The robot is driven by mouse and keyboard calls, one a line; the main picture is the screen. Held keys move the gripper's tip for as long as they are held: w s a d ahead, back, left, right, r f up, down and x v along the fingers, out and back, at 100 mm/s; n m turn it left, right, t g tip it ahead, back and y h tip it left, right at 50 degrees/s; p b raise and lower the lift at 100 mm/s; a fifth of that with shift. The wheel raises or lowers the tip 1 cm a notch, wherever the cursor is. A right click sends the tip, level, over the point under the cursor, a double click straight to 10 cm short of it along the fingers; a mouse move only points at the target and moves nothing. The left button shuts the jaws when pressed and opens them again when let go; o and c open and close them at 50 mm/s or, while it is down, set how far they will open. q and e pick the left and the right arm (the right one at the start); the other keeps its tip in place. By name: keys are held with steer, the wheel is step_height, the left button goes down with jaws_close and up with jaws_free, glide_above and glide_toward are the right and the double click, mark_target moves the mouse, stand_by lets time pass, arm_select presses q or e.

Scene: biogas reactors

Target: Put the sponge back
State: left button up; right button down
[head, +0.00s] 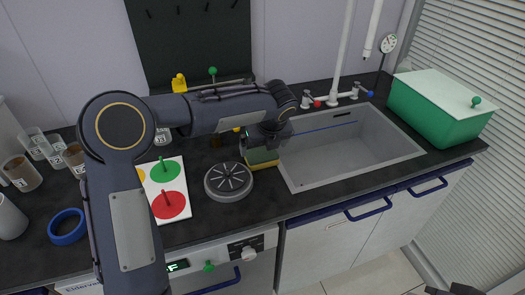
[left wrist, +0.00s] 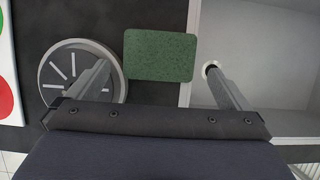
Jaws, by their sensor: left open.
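The sponge (head: 262,157), green on top and yellow below, is beside the left rim of the sink (head: 345,153). In the left wrist view the green face of the sponge (left wrist: 160,55) shows between my fingers and overlaps the pale sink rim. My left gripper (head: 265,142) is open above the sponge, with a finger on each side of it and a gap visible on both sides. The gripper hides part of the sponge in the head view. A dark part at the lower right edge, probably my right gripper (head: 455,289), is cut off, and its jaws cannot be read.
A round grey slotted disc (head: 229,182) lies close left of the sponge. A white board with coloured discs (head: 163,190), a blue ring (head: 67,227) and several jars stand further left. A green box (head: 440,108) with a pale lid stands right of the sink. The sink basin looks empty.

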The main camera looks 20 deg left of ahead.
arm_select(q)
steer(key=v, duration=0.7)
steer(key=s+a+r+n+h, duration=0.1)
steer(key=s+a+n, duration=0.3)
steer(key=s+n, duration=0.35)
steer(key=s+a+r+n+h, duration=0.1)
steer(key=s+a+n, duration=0.4)
steer(key=s, duration=0.4)
steer(key=s+d+f+n+t+h+p, duration=0.1)
steer(key=s+n+h+p, duration=0.3)
steer(key=s+n, duration=1.1)
steer(key=d+f+n, duration=0.1)
steer(key=n, duration=0.2)
steer(key=shift+d+f+t, duration=0.2)
steer(key=shift+d+t, duration=0.05)
steer(key=shift+t, duration=0.15)
steer(key=shift+n, duration=0.25)
